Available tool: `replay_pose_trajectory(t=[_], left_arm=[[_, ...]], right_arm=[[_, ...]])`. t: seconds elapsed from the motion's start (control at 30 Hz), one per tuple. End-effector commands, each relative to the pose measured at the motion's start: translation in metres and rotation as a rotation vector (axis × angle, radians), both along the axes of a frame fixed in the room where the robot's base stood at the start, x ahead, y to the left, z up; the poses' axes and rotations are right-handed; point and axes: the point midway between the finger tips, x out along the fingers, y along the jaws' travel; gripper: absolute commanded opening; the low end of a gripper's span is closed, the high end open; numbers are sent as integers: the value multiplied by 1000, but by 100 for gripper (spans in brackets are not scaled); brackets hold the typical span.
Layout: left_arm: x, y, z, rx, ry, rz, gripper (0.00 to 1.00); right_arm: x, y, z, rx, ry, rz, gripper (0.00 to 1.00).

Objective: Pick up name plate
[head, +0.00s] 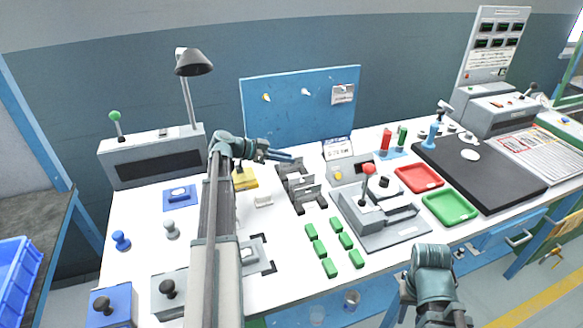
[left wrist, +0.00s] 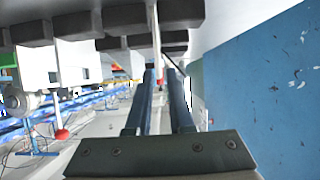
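I cannot tell for certain which piece is the name plate. A small pale piece (head: 263,201) lies on the white bench top, and a grey plate with dark marks (head: 343,93) is on the blue upright board. My left gripper (head: 292,157) is over the back of the bench, in front of the blue board and above the dark grey bracket. In the left wrist view, its two long fingers (left wrist: 161,78) have a gap between them and hold nothing. My right gripper (head: 432,300) is low at the front edge; its fingertips are not clear.
A blue board (head: 300,115) stands at the back. A dark grey bracket (head: 300,185), a red-knobbed press (head: 380,215) and several green blocks (head: 330,267) fill the middle. Red (head: 419,166) and green (head: 464,197) trays lie at the right. A lamp (head: 193,63) stands back left.

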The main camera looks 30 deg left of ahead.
Motion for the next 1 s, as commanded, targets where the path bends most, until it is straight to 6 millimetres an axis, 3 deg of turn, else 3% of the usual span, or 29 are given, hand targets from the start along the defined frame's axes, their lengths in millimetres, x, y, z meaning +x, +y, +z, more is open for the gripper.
replay_pose_trajectory(t=[0.03, 0.1, 1.0], left_arm=[[0, 0, 0, 0, 0, 0, 9], [0, 0, 0, 0, 0, 0, 0], [0, 0, 0, 0, 0, 0, 0]], right_arm=[[0, 0, 0, 0, 0, 0, 39], [0, 0, 0, 0, 0, 0, 39], [0, 0, 0, 0, 0, 0, 39]])
